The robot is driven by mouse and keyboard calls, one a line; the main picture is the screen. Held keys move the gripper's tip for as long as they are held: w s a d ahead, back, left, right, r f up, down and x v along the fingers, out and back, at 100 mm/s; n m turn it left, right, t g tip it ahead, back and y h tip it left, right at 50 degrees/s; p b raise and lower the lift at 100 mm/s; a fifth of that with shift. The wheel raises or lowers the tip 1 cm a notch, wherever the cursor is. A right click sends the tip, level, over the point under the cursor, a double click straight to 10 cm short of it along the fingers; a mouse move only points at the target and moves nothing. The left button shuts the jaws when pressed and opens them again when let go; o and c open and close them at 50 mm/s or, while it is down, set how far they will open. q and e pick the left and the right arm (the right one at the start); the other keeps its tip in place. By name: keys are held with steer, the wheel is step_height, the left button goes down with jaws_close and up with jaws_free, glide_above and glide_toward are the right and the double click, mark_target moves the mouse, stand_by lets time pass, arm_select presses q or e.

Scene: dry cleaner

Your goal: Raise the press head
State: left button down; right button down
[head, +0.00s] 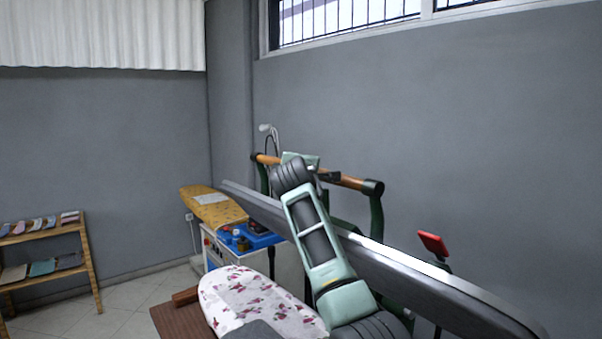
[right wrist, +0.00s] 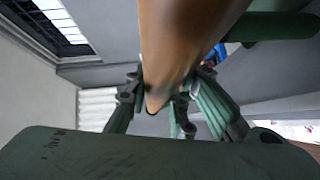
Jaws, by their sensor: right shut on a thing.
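The press head (head: 440,290) is a long grey slab that slants across the head view from the middle down to the lower right. Its handle (head: 267,159) is a wooden bar on green arms above the slab's far side. My right arm reaches over the slab, and my right gripper (head: 318,173) is at the handle, partly hidden by my wrist. In the right wrist view the brown handle (right wrist: 195,40) runs between the fingers of my right gripper (right wrist: 170,108), which is shut on it. My left gripper is not in view.
A padded board with a floral cover (head: 245,292) lies below and left of the press head. Behind it are a blue tray (head: 252,240) with small items and a yellow ironing board (head: 212,207). A wooden shelf (head: 88,262) stands left. A red part (head: 432,243) sticks up beyond the slab.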

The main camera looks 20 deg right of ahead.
steer(key=c, duration=1.9)
jaws_free()
steer(key=shift+r, duration=0.1)
steer(key=o, duration=0.4)
steer(key=shift+c, duration=0.2)
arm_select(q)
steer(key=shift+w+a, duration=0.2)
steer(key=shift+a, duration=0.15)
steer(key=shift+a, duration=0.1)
arm_select(e)
steer(key=shift+a, duration=0.1)
steer(key=v, duration=1.2)
steer(key=shift+s, duration=0.1)
